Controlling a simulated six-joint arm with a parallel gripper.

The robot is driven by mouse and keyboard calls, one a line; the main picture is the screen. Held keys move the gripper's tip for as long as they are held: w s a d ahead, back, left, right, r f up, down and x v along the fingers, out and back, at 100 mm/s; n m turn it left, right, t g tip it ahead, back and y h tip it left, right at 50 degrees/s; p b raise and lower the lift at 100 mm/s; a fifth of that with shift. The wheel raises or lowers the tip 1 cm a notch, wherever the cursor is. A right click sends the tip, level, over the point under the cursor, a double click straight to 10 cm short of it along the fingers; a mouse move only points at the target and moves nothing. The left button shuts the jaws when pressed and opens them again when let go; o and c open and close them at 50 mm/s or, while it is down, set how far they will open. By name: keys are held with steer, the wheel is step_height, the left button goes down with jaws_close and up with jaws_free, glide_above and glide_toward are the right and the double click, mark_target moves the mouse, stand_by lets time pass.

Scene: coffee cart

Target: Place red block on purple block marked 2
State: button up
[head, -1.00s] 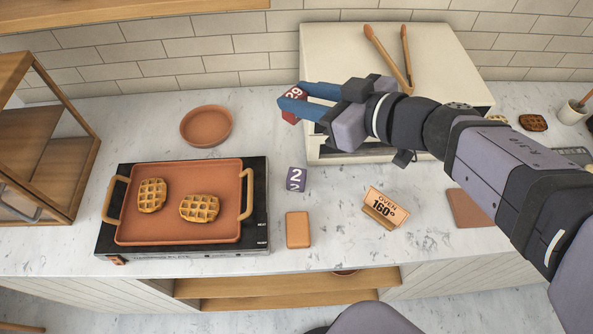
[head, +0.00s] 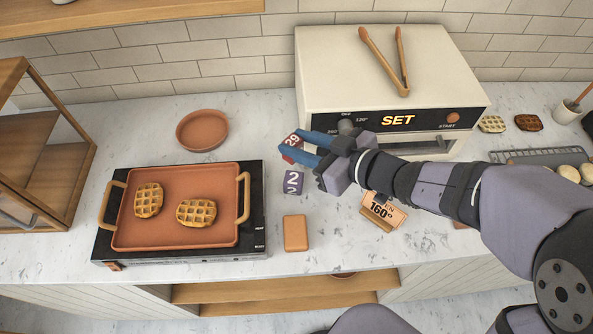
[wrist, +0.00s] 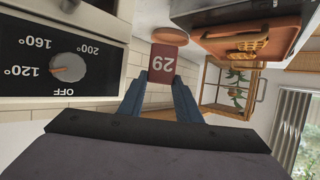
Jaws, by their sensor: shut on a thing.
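The red block (head: 291,142) is marked 29 and is held between the blue fingers of my gripper (head: 294,147). In the wrist view the red block (wrist: 162,64) shows between the fingertips. The purple block (head: 292,183) is marked 2 and stands on the marble counter, right of the griddle. In the head view the red block and fingers appear just above and behind the purple block's top. I cannot tell the exact height gap between the blocks. The purple block is not visible in the wrist view.
A griddle with an orange tray (head: 125,235) holding two waffles is to the left. An oven (head: 395,70) with tongs on top stands behind my arm.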

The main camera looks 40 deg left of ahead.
steer(key=shift+f, duration=4.3)
steer(key=shift+f+b, duration=0.15)
steer(key=shift+b, duration=0.15)
steer(key=o, duration=1.1)
steer(key=shift+c, duration=0.2)
steer(key=shift+r, duration=0.25)
steer(key=shift+w+d, duration=0.1)
steer(key=shift+d, duration=0.25)
steer(key=v, duration=1.1)
steer(key=shift+d+r, duration=0.1)
steer(key=shift+r, duration=0.05)
